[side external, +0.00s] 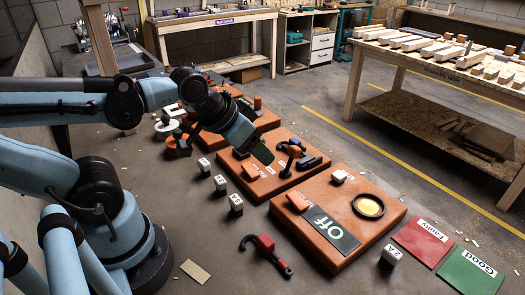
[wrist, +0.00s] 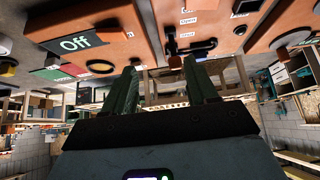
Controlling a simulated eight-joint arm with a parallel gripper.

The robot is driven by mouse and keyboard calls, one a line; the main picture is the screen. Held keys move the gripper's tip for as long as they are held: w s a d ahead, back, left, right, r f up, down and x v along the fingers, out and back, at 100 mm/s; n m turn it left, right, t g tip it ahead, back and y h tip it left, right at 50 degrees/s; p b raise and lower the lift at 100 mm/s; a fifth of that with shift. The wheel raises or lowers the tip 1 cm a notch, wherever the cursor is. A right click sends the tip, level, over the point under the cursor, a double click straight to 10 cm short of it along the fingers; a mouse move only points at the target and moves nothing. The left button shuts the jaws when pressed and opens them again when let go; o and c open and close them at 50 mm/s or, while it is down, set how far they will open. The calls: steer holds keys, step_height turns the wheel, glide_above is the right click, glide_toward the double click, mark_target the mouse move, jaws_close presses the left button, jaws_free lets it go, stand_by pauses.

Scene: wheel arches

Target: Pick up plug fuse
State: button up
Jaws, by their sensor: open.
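My gripper (side external: 262,154) hangs above the middle orange board (side external: 290,178), with nothing between its jaws. In the wrist view its two green fingers (wrist: 162,78) stand apart, and that view is upside down. Several small white labelled blocks that may be fuses are on the floor: one (side external: 204,164), a second (side external: 220,182) and a third (side external: 236,204) in a row left of the boards, and one marked 2A (side external: 391,254) in front of the near board. I cannot tell which is the plug fuse. Another white block (side external: 342,177) is on the near board.
The near orange board (side external: 320,252) carries an "Off" plate (side external: 328,232) and a round black-rimmed lamp (side external: 368,206). Red (side external: 422,240) and green (side external: 468,272) mats lie at the right. A black-and-red clamp-like tool (side external: 266,252) lies on the floor. A wooden workbench (side external: 440,70) stands behind.

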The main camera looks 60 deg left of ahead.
mark_target(238, 198)
steer(key=shift+o, duration=0.5)
steer(key=s+g, duration=0.4)
steer(key=g, duration=0.3)
steer(key=shift+a+f, duration=0.15)
steer(key=shift+f, duration=2.7)
steer(key=shift+a+f, duration=0.1)
steer(key=shift+f, duration=2.7)
steer(key=c, duration=1.1)
steer(key=shift+r, duration=0.2)
